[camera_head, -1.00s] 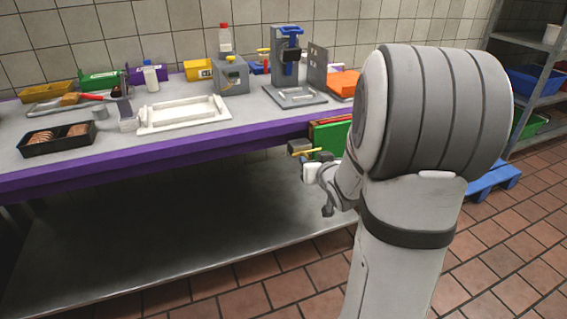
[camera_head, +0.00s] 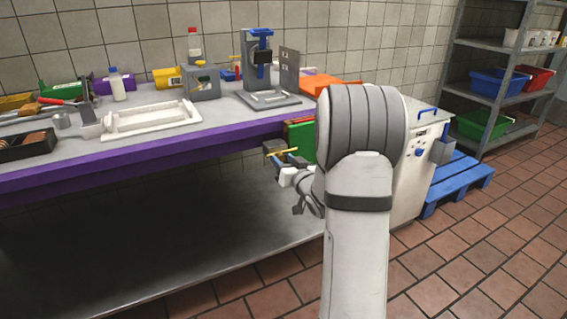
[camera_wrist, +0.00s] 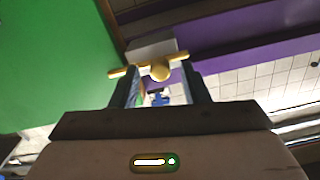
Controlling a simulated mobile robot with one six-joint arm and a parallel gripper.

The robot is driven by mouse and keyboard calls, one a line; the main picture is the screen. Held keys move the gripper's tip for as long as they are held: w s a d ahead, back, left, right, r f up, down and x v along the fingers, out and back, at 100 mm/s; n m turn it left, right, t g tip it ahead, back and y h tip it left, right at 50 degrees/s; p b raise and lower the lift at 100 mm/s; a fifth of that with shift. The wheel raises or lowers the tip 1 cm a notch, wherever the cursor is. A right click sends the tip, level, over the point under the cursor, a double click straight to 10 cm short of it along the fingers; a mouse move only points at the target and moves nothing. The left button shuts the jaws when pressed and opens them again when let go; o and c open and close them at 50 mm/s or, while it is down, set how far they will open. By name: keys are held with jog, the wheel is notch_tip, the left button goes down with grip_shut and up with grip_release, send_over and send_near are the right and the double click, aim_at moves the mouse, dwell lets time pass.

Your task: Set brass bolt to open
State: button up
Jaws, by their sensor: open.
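The brass bolt (camera_wrist: 125,71) is a thin bar with a round knob, in front of a pale grey block (camera_wrist: 153,47) in the wrist view. Its knob appears between my fingertips there; I cannot tell whether they touch it. My gripper (camera_wrist: 162,78) is open, its two dark fingers apart on either side of the knob. In the head view the brass bolt (camera_head: 287,151) shows small beside a green panel (camera_head: 300,140) under the table edge, with my gripper (camera_head: 287,165) close by it. The gripper's fingers are too small there to make out.
A purple-edged table (camera_head: 150,158) holds a white tray (camera_head: 150,122), a blue-handled press (camera_head: 258,65) and bottles. A white cabinet (camera_head: 408,190) stands behind my arm, beside a blue pallet (camera_head: 458,185). Shelves (camera_head: 500,45) stand at the right; the tiled floor there is clear.

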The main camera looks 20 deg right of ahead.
jog(key=shift+w, duration=0.15)
jog(key=shift+c, duration=0.4)
grip_shut()
